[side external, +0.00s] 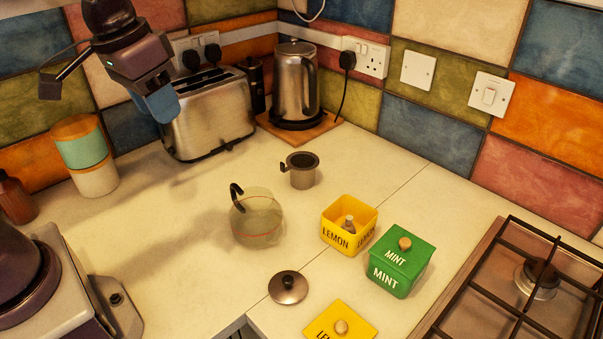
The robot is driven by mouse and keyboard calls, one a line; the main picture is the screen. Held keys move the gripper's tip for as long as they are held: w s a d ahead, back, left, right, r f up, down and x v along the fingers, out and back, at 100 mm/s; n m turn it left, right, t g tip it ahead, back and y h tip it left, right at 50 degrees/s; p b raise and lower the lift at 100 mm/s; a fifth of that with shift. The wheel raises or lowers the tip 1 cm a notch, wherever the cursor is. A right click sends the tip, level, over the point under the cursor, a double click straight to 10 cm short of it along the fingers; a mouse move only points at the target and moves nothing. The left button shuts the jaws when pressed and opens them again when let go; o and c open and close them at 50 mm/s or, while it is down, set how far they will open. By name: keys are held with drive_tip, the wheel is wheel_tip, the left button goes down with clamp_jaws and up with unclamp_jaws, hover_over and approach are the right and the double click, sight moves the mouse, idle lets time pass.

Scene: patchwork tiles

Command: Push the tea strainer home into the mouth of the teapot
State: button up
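The tea strainer (302,178), a small grey metal cup with a dark hook at its left rim, stands upright on the counter. It is behind and right of the teapot, apart from it. The glass teapot (262,222) is clear and round, with a black curved handle at its upper left and a thin red line around it. Its mouth is hard to make out in the clear glass. My gripper (158,104) is high at the upper left, in front of the toaster in the picture, far from both. Its fingertips are not clearly separable, and I see nothing held.
A dark round lid (288,288) lies in front of the teapot. An open yellow LEMON tin (338,238), its lid (338,322) and a green MINT tin (388,278) are to the right. A kettle (297,85) and toaster (210,115) stand behind; a hob (520,290) is far right.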

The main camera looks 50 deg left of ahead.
drive_tip(key=w+a+f+n+g, duration=0.2)
drive_tip(key=w+f+n, duration=0.35)
drive_tip(key=w, duration=0.65)
drive_tip(key=n, duration=1.1)
approach(282, 163)
drive_tip(key=shift+g, duration=0.3)
drive_tip(key=f, duration=0.9)
drive_tip(key=shift+w+f, duration=0.3)
drive_tip(key=shift+f, duration=0.05)
clamp_jaws()
